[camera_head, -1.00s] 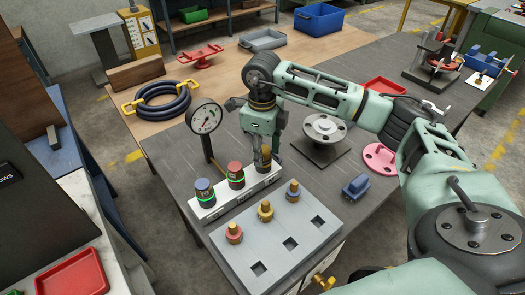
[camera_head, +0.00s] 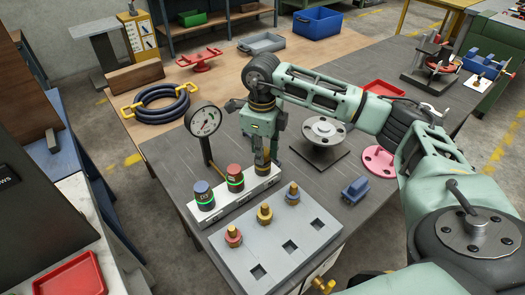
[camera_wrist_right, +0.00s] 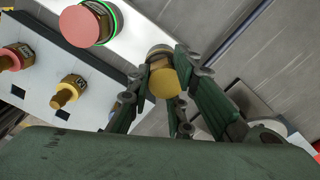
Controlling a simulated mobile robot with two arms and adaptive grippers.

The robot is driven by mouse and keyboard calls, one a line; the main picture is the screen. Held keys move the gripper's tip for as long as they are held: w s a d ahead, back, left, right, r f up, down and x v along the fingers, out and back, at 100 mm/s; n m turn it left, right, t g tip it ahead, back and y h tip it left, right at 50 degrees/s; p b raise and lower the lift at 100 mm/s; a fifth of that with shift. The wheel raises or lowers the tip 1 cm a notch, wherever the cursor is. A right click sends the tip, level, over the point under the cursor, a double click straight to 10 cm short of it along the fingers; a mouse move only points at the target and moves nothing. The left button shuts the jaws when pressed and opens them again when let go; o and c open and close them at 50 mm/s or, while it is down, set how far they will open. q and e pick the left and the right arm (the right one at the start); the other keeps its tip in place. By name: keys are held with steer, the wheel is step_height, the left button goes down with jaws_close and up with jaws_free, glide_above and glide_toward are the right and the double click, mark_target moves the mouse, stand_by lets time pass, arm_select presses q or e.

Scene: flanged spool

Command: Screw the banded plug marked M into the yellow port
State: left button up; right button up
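A white port block (camera_head: 226,205) stands on the grey bench with a blue-topped plug (camera_head: 202,193) and a red-topped plug (camera_head: 235,177) upright in it, each with a green lit ring. My right gripper (camera_head: 262,165) points down at the block's far right end, where the yellow port is hidden. In the wrist view my right gripper (camera_wrist_right: 162,78) has its fingers closed around a yellow-topped plug (camera_wrist_right: 164,84) with a brown-gold body. Its mark is not readable, and I cannot tell how deep it sits. My left gripper is not in view.
A grey tray (camera_head: 250,248) in front holds a red, a yellow and a blue plug, plus empty square holes. A gauge (camera_head: 203,119) stands close behind the block. A flanged spool (camera_head: 323,130), a blue part (camera_head: 355,190) and a pink flange (camera_head: 379,160) lie to the right.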

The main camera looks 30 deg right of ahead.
steer(key=shift+d, duration=0.1)
jaws_close()
steer(key=shift+r, duration=0.1)
steer(key=m, duration=0.5)
steer(key=shift+w+p, duration=0.2)
steer(key=shift+p, duration=0.15)
steer(key=m, duration=0.4)
steer(key=shift+w+m+p, duration=0.1)
steer(key=shift+m+p, duration=0.2)
steer(key=shift+p, duration=0.05)
steer(key=shift+d+m, duration=0.1)
steer(key=shift+m, duration=1.2)
